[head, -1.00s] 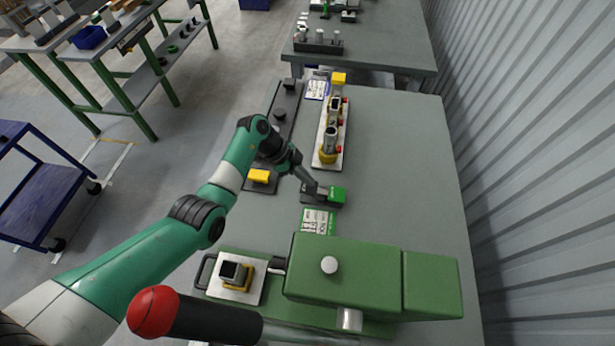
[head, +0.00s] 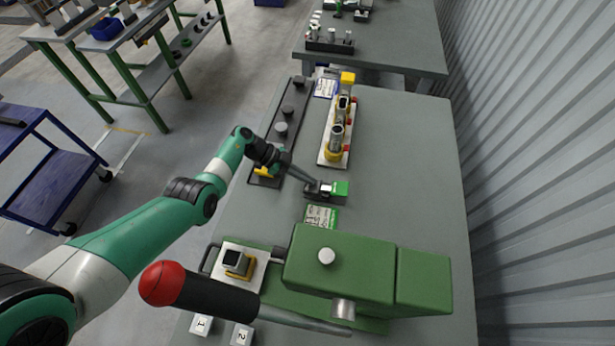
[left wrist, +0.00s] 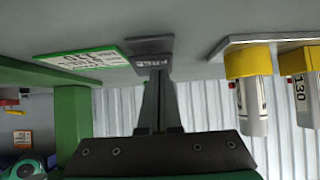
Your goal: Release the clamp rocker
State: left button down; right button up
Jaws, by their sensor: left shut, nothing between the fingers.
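The clamp rocker, as I take it, is a small block on the table with a dark left part and a green right part (head: 340,189). My left gripper (head: 313,180) is at its dark left part, fingers together and empty. In the left wrist view the shut fingers (left wrist: 156,78) point at a dark plate (left wrist: 150,45) with small light lettering. The tips are at or very near it; I cannot tell whether they touch. The rocker's green part is not clear there. My right gripper is not in view.
A green-bordered card (head: 320,216) lies just in front of the rocker. A green machine (head: 340,268) with a red-knobbed lever (head: 162,284) fills the near table. A pale plate (head: 327,158) with grey and yellow parts stands behind. The table's right side is clear.

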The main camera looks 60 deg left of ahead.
pick_arm(q)
jog(key=r+p+v, duration=0.1)
jog(key=p+v, duration=0.6)
jog(key=v, duration=0.6)
jog(key=shift+w+d+r, duration=0.25)
jog(key=shift+w+d, duration=0.05)
jog(key=shift+d, duration=0.1)
